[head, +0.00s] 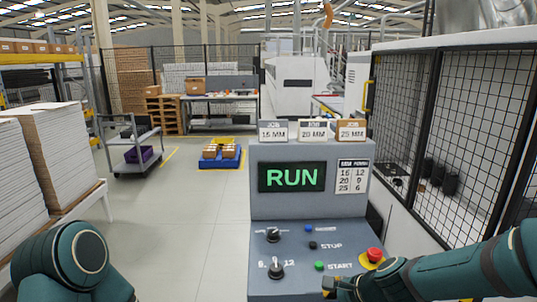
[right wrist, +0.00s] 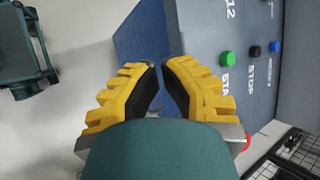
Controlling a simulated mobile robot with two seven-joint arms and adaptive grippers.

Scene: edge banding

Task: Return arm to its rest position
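My right arm comes in from the right in the head view, and its gripper (head: 336,286) is low in front of the control console (head: 310,205), near the green START button (head: 320,265). In the right wrist view the yellow-and-black fingers (right wrist: 161,68) have their tips nearly together with nothing held between them. The START button (right wrist: 227,58) is to the right of the fingertips there, apart from them. The console screen (head: 292,177) reads RUN in green. My left arm's teal links show at the lower left; its gripper is out of view.
A red emergency button (head: 374,254) on a yellow base sits close to the right arm. Two black knobs (head: 273,235) are on the panel's left. A mesh fence (head: 475,140) stands at the right. Panel stacks (head: 70,150) stand at the left, with clear floor between.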

